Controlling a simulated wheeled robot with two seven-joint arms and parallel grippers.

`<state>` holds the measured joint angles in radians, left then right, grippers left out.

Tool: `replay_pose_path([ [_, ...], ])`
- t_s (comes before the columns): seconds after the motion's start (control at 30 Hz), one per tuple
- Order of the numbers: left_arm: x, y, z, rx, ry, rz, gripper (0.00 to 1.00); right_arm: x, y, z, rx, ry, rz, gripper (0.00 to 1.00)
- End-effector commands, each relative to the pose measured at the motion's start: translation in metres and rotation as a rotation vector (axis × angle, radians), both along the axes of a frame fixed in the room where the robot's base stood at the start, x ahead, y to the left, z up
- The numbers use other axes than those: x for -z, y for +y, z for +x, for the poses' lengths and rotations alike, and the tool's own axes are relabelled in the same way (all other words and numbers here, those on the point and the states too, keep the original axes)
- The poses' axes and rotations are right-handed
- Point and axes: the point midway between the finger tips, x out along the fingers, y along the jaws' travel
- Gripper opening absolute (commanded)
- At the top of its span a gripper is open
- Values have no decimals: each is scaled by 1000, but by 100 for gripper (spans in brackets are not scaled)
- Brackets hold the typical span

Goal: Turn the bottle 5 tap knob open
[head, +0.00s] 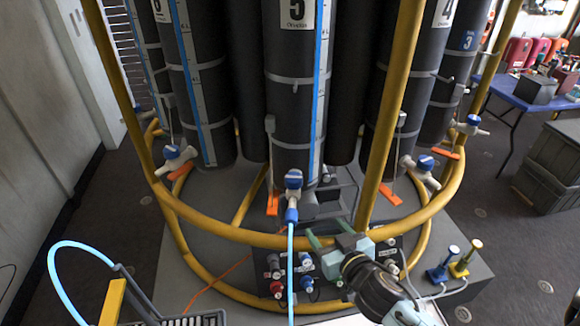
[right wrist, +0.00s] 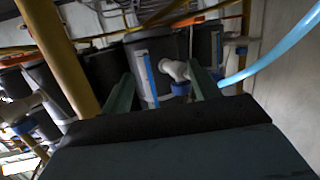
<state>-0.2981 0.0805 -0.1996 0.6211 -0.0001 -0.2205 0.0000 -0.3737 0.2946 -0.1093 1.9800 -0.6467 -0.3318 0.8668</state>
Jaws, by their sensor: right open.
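Bottle 5 (head: 291,100) is the dark cylinder in the middle of the head view, with a "5" label and a blue stripe. Its tap has a blue knob (head: 293,179) on a white body, with a pale blue hose (head: 290,262) running down from it. My right gripper (head: 329,233) is open and empty, below and to the right of the knob, apart from it. My left gripper is out of view.
A yellow tubular frame (head: 262,240) rings the bottles, with an upright (head: 390,115) right of bottle 5. A connector panel (head: 305,275) sits low by my right gripper. Neighbouring bottles have similar taps (head: 178,156). A blue table (head: 520,98) and grey crates (head: 552,165) stand right.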

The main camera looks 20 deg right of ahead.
Motion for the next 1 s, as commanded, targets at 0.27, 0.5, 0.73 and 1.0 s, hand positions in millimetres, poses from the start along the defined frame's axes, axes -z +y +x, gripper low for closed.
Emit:
replay_pose_path([
  [0.27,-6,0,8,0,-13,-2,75,-78,16,13,-112,-212,39,61],
  [0.5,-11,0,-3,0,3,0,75,-81,19,41,-117,-219,40,61],
  [0.73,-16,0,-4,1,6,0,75,-81,22,84,-115,-217,40,61],
  [1.0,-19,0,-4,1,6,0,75,-79,25,127,-115,-216,42,61],
])
